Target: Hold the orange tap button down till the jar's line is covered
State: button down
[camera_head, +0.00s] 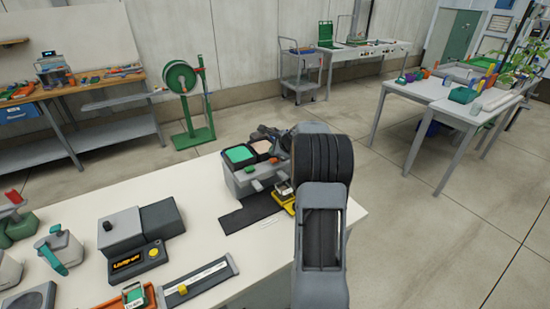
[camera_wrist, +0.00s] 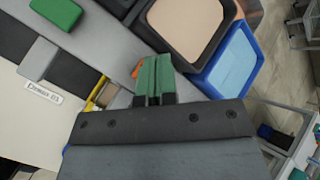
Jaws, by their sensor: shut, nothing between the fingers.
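My gripper (camera_wrist: 154,78) is shut, its green fingertips together in the wrist view with nothing between them. A small piece of orange (camera_wrist: 136,71), which looks like the tap button, shows just beside the fingertips; most of it is hidden behind them. I cannot tell whether they touch it or whether it is pressed down. In the head view my arm covers the right side of the grey dispenser (camera_head: 243,184). A yellow-based item (camera_head: 283,194) stands at its front, partly hidden by my arm. I cannot make out the jar, its line or any liquid level.
The dispenser carries a green-topped tank and a tan-topped tank (camera_wrist: 188,25). A blue-rimmed tank (camera_wrist: 232,66) is close to my gripper's right. A dark mat (camera_head: 245,218) lies in front. A grey box and a display unit (camera_head: 138,262) stand further left on the white table.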

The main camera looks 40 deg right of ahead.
aim_at(274, 160)
dwell(0.3)
notch_tip(274, 160, up, 5)
jog(key=p, duration=0.4)
dwell(0.6)
